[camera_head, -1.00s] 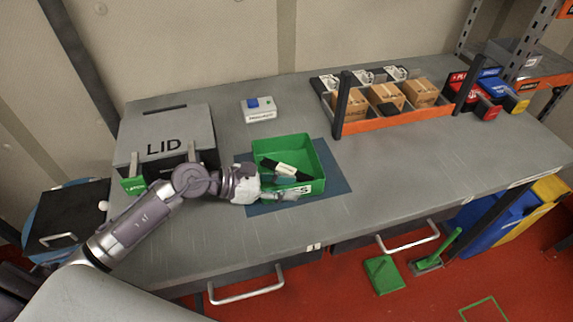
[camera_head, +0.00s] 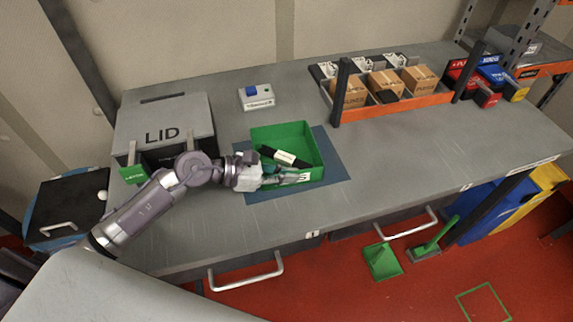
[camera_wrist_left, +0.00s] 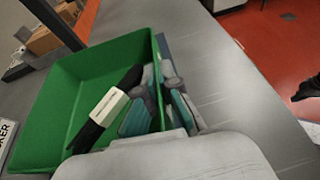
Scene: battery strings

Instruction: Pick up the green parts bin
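The green parts bin (camera_head: 301,137) is an open box on a blue mat (camera_head: 336,171) on the grey workbench. A black strip with a white label (camera_head: 286,157) lies inside it; it also shows in the left wrist view (camera_wrist_left: 109,106). My left gripper (camera_head: 284,176) is at the bin's front wall. In the left wrist view my left gripper (camera_wrist_left: 157,73) has one finger inside the bin (camera_wrist_left: 62,100) and one outside. They appear closed on the wall between them. The bin appears to rest on the mat. My right gripper is not in view.
A grey box marked LID (camera_head: 185,112) stands left of the bin, close to my left arm. A small box with a blue button (camera_head: 256,96) is behind. An orange-fronted rack of cartons (camera_head: 395,107) stands back right. The bench right of the mat is clear.

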